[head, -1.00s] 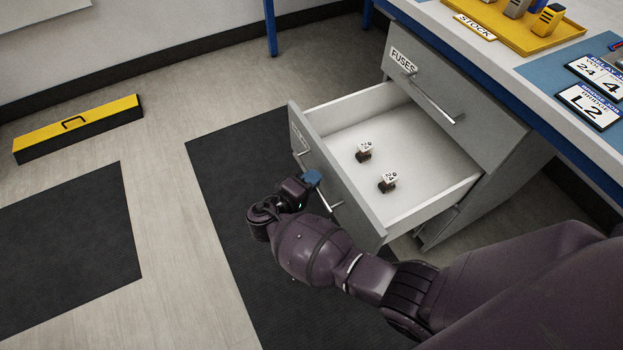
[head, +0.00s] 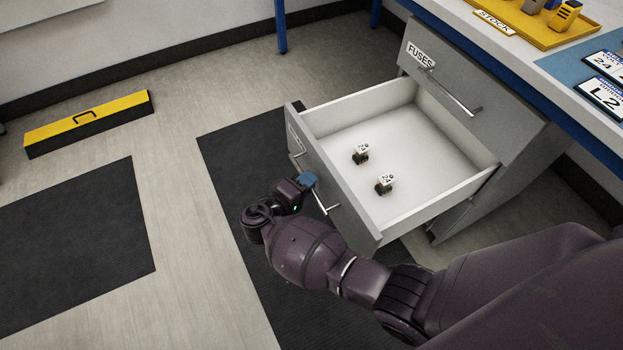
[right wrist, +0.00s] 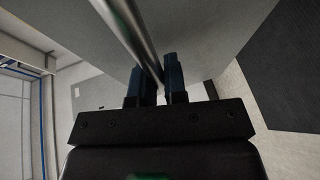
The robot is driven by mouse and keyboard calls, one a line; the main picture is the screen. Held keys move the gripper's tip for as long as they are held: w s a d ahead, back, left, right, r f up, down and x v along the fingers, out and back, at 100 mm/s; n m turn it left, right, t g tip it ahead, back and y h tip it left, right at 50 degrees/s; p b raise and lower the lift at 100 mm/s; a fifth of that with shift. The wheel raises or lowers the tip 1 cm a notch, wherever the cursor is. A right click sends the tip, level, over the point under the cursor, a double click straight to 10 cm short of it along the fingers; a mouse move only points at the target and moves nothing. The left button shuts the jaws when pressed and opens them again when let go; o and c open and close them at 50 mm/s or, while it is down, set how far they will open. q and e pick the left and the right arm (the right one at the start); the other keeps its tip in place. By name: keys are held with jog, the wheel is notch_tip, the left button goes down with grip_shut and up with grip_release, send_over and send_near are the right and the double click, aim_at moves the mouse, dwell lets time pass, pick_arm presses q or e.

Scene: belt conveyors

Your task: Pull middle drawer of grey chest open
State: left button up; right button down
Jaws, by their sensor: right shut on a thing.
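The grey chest (head: 513,127) stands under the bench. Its middle drawer (head: 348,207) is pulled well out below the closed top drawer (head: 440,82) marked FUSES. Two small dark parts with white labels, one farther back (head: 361,154) and one nearer (head: 384,184), stand inside it. My right gripper (head: 307,180) is shut on the drawer's bar handle (head: 325,202). In the right wrist view the blue fingers (right wrist: 160,80) close around the metal bar (right wrist: 126,35), against the drawer front (right wrist: 210,30). My left gripper is not in view.
A yellow tray (head: 512,32) with stock and label cards (head: 602,97) lie on the bench. A yellow and black box (head: 88,122) sits on the floor at the left. Dark mats (head: 75,230) cover parts of the floor. Floor left of the drawer is free.

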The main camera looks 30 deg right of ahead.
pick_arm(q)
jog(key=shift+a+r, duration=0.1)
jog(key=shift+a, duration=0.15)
pick_arm(e)
jog(key=shift+a, duration=0.4)
jog(key=c, duration=1.2)
grip_release()
pick_arm(q)
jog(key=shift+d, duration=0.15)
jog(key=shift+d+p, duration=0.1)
jog(key=shift+p, duration=0.55)
pick_arm(e)
jog(key=v, duration=1)
jog(key=shift+s+a, duration=0.2)
jog(key=shift+a, duration=0.15)
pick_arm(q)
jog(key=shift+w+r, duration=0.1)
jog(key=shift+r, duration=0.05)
pick_arm(e)
jog(key=shift+r, duration=0.15)
